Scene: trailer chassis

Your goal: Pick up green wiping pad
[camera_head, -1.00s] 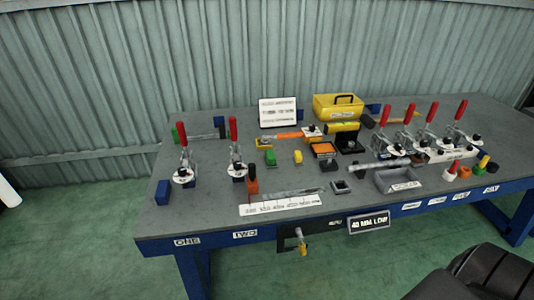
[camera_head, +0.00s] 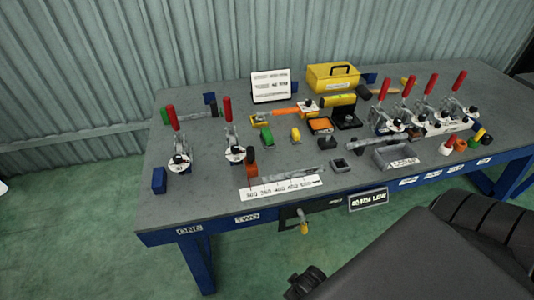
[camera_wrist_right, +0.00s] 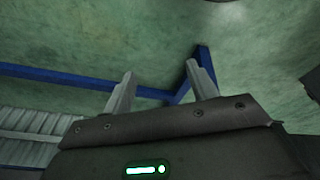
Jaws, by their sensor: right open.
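A small green block (camera_head: 266,136) lies near the middle of the grey tabletop in the head view, beside a small yellow block; it looks like the green wiping pad. Another green piece (camera_head: 166,116) sits at the table's back left, at the end of a bar. My right gripper (camera_wrist_right: 160,85) is open and empty in the right wrist view, with green floor and blue table frame beyond its fingers. In the head view my dark right arm is at the lower right, in front of the table and apart from the pad. My left gripper is not in view.
The grey workbench (camera_head: 210,199) has a blue frame. Red-handled clamps (camera_head: 229,112) stand left and right. A yellow toolbox (camera_head: 333,77), a white sign (camera_head: 270,87), an orange-handled tool (camera_head: 285,112) and a grey tray (camera_head: 398,157) crowd the middle. The left front is mostly clear.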

